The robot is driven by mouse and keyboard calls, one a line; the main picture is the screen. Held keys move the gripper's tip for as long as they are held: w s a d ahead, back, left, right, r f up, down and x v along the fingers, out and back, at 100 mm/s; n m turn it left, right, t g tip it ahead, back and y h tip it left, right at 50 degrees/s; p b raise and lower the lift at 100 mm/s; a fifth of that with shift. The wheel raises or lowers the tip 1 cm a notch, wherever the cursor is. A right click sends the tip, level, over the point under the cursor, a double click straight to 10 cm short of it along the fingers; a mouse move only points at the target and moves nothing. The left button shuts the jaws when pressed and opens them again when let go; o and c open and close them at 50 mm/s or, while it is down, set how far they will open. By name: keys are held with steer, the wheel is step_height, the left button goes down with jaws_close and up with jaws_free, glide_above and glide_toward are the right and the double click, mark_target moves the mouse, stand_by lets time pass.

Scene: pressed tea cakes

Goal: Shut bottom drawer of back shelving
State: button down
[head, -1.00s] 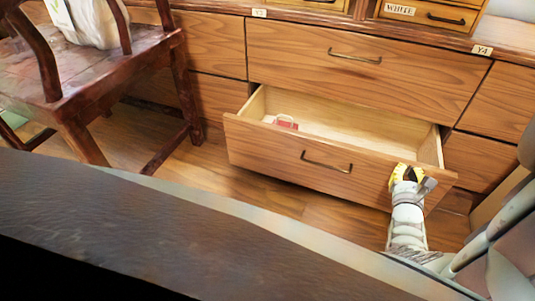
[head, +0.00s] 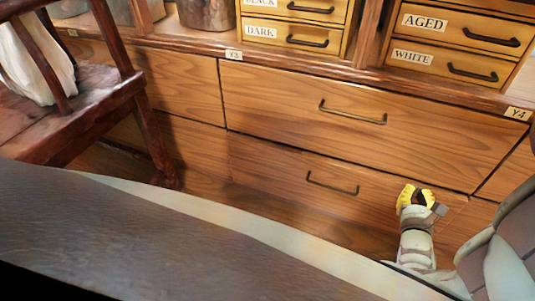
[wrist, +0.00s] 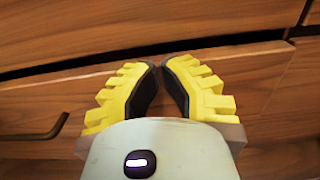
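The bottom drawer (head: 290,190) of the back shelving is a wide wooden front with a dark bar handle (head: 332,184). In the head view it looks about flush with the cabinet, and its inside is hidden. In the wrist view the drawer front (wrist: 50,100) has a dark gap along its top edge, so I cannot tell if it is fully home. My gripper (head: 416,190) is at the right part of the drawer front, right of the handle. In the wrist view my gripper (wrist: 160,66) has its yellow fingertips almost together, pointing at the wood, with nothing between them.
A similar wide drawer (head: 270,105) above is shut. Small labelled drawers (head: 455,60) stand on the counter. A dark red wooden chair (head: 95,105) with a white bag stands at left. A dark tabletop edge (head: 150,230) crosses the foreground.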

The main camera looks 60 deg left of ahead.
steer(key=shift+w+a+f+b, duration=0.2)
steer(key=shift+w+a+b, duration=0.15)
steer(key=shift+w, duration=0.15)
steer(key=shift+s+r, duration=0.1)
steer(key=shift+r, duration=0.05)
